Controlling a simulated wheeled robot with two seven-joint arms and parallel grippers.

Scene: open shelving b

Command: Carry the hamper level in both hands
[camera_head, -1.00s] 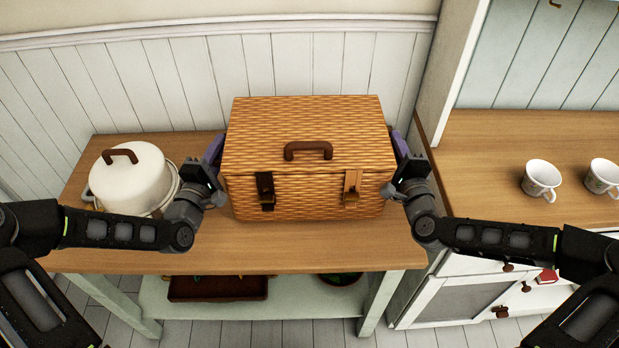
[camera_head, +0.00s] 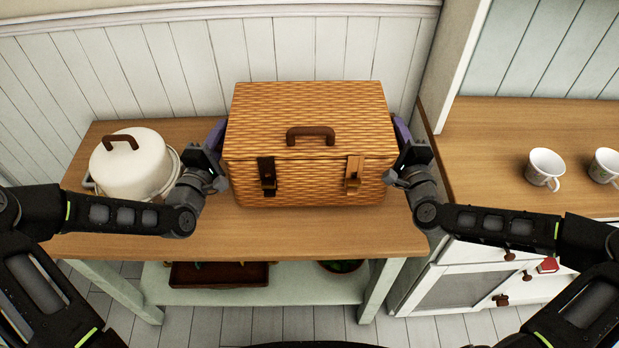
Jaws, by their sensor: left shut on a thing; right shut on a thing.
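The wicker hamper (camera_head: 310,185) is a woven tan box with a brown top handle and two front straps, one dark and one tan. It looks level, at the middle of the head view, over the wooden table top (camera_head: 300,232). I cannot tell whether its base touches the table. My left gripper (camera_head: 216,160) is shut at the hamper's left side, and my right gripper (camera_head: 404,158) is shut at its right side. The fingertips and the parts they hold are mostly hidden behind the gripper bodies and the hamper's sides.
A white lidded pot (camera_head: 130,170) stands left of the hamper, close to my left arm. On the right, a cabinet counter (camera_head: 480,150) holds two white cups (camera_head: 545,168). A brown tray (camera_head: 219,274) lies on the lower shelf. A panelled wall (camera_head: 300,60) is behind.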

